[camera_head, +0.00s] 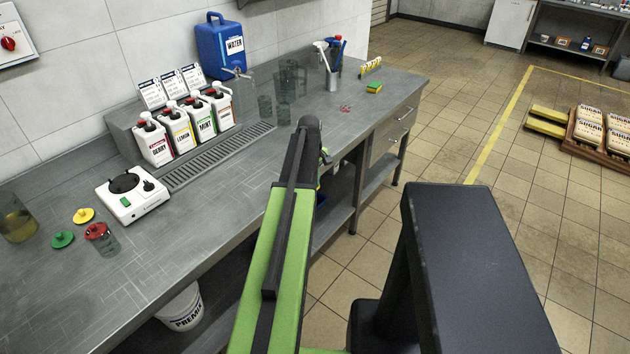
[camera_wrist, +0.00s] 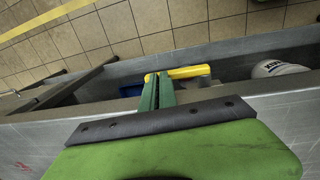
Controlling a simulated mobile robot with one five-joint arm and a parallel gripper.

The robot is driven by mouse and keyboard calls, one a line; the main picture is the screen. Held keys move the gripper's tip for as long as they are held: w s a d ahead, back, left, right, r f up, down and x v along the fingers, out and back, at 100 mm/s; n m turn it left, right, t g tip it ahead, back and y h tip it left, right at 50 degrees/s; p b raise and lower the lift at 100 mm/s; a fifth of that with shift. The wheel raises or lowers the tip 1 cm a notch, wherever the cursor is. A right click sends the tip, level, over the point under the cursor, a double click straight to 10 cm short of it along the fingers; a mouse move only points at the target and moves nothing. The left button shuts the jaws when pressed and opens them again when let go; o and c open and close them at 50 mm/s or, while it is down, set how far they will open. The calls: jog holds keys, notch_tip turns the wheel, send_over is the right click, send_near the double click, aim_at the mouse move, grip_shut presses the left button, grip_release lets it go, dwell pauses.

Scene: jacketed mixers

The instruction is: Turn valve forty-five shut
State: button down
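No valve marked forty-five can be made out in either view. A red knob (camera_head: 8,43) sits on a white wall panel (camera_head: 14,36) at the upper left of the head view; its lettering is cut off. A blue water jug (camera_head: 222,45) with a small tap (camera_head: 236,73) stands at the back of the bench. My gripper (camera_wrist: 157,82) shows as narrow green fingers in the wrist view, beside the bench edge. A yellow bar (camera_wrist: 192,71) shows by the fingertips; contact is unclear.
The steel bench (camera_head: 215,190) holds pump bottles (camera_head: 180,132), a white hotplate (camera_head: 131,193) and glass vessels. A premix bucket (camera_head: 180,306) stands below, also in the wrist view (camera_wrist: 277,68). Sugar sacks (camera_head: 603,122) lie at the right. The tiled floor between is clear.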

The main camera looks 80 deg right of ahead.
jog(key=shift+s+r+p, duration=0.15)
jog(key=shift+r+p, duration=0.55)
jog(key=shift+r, duration=0.05)
jog(key=shift+r, duration=0.1)
notch_tip(320, 180, up, 14)
jog(key=p, duration=1.4)
jog(key=shift+s, duration=0.1)
